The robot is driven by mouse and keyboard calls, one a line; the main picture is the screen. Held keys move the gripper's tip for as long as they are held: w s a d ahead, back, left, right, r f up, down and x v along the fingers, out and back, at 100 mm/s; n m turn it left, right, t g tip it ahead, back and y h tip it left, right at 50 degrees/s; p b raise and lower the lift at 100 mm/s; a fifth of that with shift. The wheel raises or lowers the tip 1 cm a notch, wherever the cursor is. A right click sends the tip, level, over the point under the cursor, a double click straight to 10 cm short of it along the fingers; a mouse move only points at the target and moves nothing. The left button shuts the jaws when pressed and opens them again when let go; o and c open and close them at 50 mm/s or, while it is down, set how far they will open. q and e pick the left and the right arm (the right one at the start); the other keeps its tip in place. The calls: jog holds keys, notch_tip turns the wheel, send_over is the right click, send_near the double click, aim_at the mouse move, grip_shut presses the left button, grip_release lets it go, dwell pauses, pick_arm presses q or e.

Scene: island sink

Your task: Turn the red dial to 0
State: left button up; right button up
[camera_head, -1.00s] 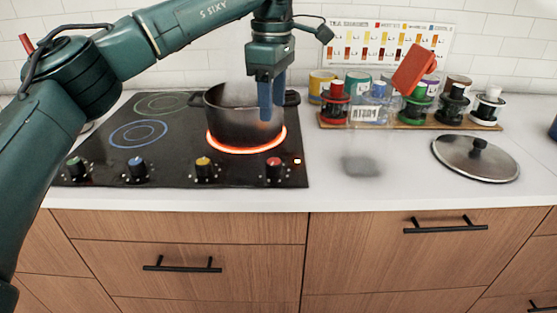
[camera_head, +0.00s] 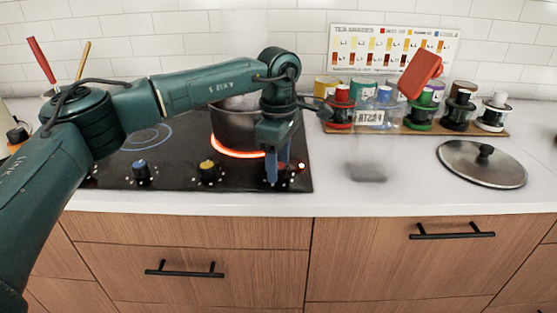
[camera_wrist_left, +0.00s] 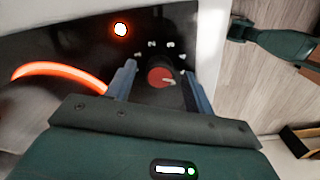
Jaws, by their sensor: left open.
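The red dial (camera_wrist_left: 160,77) is on the black cooktop near its front right corner, and the left wrist view shows it between the fingers of my left gripper (camera_wrist_left: 158,85). The fingers are open, one on each side of the dial, with a gap on both sides. In the head view my left gripper (camera_head: 278,172) points down in front of the pot and mostly hides the dial. A glowing red ring (camera_head: 232,151) shows under the dark pot (camera_head: 232,125). A red indicator light (camera_head: 301,166) is lit beside the dial.
A blue dial (camera_head: 141,171) and a yellow dial (camera_head: 208,171) stand to the left on the cooktop (camera_head: 110,175). A pot lid (camera_head: 482,164) lies on the counter at right. Tea jars stand on a wooden tray (camera_head: 455,130) at the back. The front counter is clear.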

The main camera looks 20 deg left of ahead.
pick_arm(q)
jog(key=c, duration=1)
